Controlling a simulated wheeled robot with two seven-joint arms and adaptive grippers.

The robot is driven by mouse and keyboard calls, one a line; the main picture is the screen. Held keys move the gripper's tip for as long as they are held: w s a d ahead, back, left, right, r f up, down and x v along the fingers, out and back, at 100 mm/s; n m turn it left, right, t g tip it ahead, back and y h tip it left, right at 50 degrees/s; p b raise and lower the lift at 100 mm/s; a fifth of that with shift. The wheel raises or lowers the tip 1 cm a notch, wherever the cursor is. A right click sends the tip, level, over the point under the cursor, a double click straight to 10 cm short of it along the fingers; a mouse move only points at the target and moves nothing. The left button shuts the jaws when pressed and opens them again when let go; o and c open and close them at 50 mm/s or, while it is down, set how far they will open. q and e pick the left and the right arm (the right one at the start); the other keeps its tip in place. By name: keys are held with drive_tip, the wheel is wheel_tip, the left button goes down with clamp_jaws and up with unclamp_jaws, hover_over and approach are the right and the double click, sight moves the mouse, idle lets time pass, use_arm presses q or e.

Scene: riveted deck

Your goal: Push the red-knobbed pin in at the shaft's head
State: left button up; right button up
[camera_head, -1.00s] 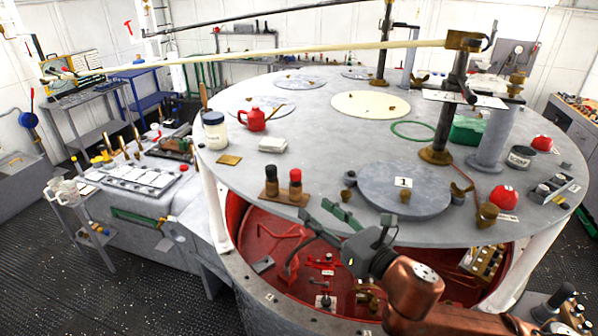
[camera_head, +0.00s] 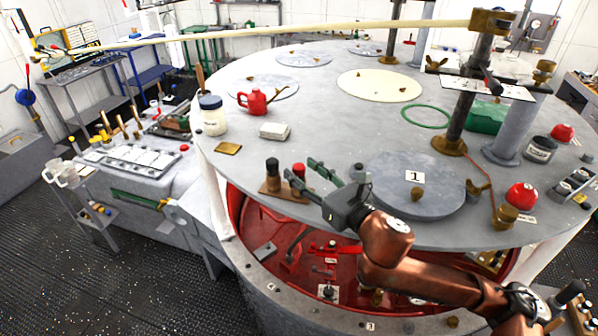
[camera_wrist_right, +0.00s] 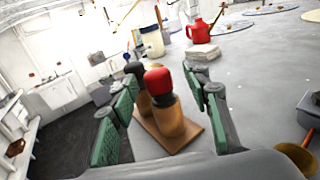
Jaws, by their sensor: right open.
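The red-knobbed pin (camera_head: 299,171) stands upright in a small wooden stand (camera_head: 268,189) near the front edge of the round grey deck, beside a black-knobbed pin (camera_head: 272,167). My right gripper (camera_head: 306,176) is open, its green-padded fingers pointing at the stand. In the right wrist view the red knob (camera_wrist_right: 158,81) shows between the open fingers, ahead of the palm, with a brass body below it; I see no grip on it. The dark upright shaft (camera_head: 464,90) stands on the right of the deck, with a brass head (camera_head: 491,22) carrying a long pale beam. My left gripper is out of view.
A round plate marked 1 (camera_head: 413,176) lies right of my gripper. A white block (camera_head: 275,130), a red can (camera_head: 255,101), a lidded jar (camera_head: 213,116) and a brass plate (camera_head: 228,148) stand behind and left. An open red bay lies below the deck edge.

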drive_tip(key=shift+x, duration=1)
drive_tip(key=shift+s+a, duration=0.1)
drive_tip(key=shift+s, duration=0.05)
drive_tip(key=c, duration=1.1)
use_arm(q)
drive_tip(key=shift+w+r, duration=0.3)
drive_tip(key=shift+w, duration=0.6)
use_arm(e)
clamp_jaws()
